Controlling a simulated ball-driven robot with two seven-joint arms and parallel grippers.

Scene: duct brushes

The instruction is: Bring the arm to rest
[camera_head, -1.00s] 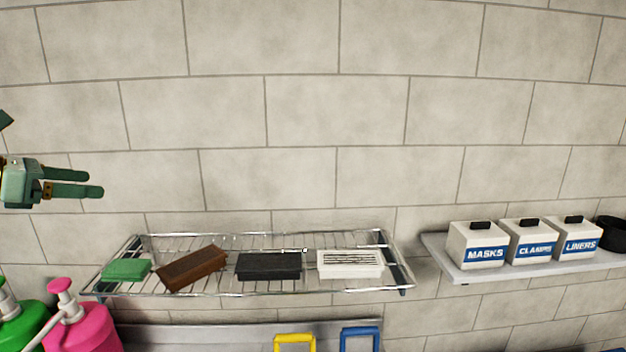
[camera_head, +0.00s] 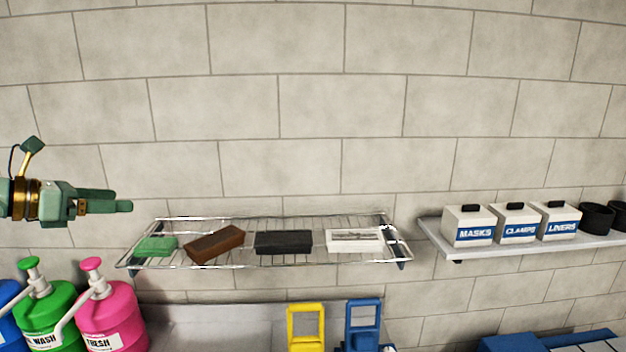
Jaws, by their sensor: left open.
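My left gripper (camera_head: 122,200) comes in from the left edge, pointing right, in front of the tiled wall and above the left end of the wire rack. Its green fingers are open, seen almost edge-on, with nothing between them. It is apart from the rack and everything on it. My right gripper is not in view.
A wire rack (camera_head: 290,222) holds a green pad (camera_head: 156,246), brown block (camera_head: 214,244), black block (camera_head: 283,242) and white block (camera_head: 354,240). Pump bottles (camera_head: 108,318) stand lower left. A right shelf (camera_head: 455,249) holds labelled boxes (camera_head: 468,226). Yellow (camera_head: 305,326) and blue (camera_head: 362,325) items stand below.

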